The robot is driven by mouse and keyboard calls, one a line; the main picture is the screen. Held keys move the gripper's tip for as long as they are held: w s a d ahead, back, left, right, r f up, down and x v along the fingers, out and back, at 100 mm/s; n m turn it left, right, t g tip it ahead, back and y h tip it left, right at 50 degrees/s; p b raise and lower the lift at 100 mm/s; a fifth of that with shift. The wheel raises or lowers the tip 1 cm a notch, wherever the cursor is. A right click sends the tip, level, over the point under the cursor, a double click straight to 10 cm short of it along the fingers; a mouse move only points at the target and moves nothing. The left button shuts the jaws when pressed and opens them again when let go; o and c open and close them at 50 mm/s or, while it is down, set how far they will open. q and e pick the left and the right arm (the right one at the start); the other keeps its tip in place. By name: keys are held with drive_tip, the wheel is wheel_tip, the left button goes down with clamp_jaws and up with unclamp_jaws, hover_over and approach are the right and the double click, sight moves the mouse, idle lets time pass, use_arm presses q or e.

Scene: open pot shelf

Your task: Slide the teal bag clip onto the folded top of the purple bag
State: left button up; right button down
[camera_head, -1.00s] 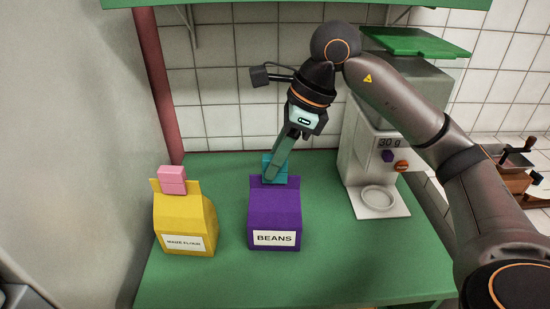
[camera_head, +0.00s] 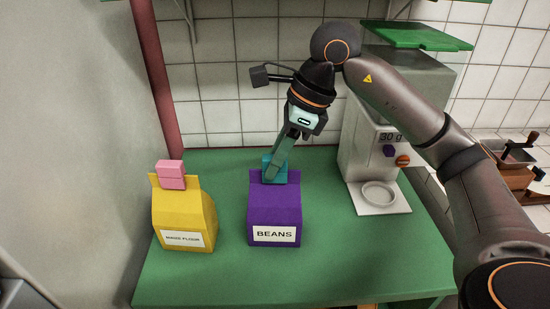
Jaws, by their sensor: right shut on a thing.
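The purple bag (camera_head: 274,207) stands upright on the green counter, with a white "BEANS" label on its front. The teal bag clip (camera_head: 281,175) is at the middle of the bag's folded top and looks to straddle its edge; how deep it sits is hard to tell. My right gripper (camera_head: 273,171) comes down from above and is shut on the teal clip, its fingers hiding part of it. My left gripper is not in view.
A yellow bag (camera_head: 184,217) with a pink clip (camera_head: 171,174) on its top stands to the left. A grey grinder or scale machine (camera_head: 365,148) with a round tray stands to the right. The front of the green counter (camera_head: 330,270) is clear.

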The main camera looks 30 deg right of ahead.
drive_tip(key=c, duration=0.6)
unclamp_jaws()
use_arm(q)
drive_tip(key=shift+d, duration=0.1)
use_arm(e)
drive_tip(key=v, duration=0.3)
drive_tip(key=shift+w, duration=0.1)
use_arm(q)
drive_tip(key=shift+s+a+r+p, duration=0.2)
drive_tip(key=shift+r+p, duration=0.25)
drive_tip(key=shift+p, duration=0.15)
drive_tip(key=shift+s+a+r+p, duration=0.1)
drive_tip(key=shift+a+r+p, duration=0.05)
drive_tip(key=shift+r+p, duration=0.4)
use_arm(e)
drive_tip(key=v, duration=0.9)
drive_tip(key=shift+s+d+r, duration=0.1)
drive_tip(key=shift+s+r, duration=0.1)
drive_tip(key=shift+r, duration=0.05)
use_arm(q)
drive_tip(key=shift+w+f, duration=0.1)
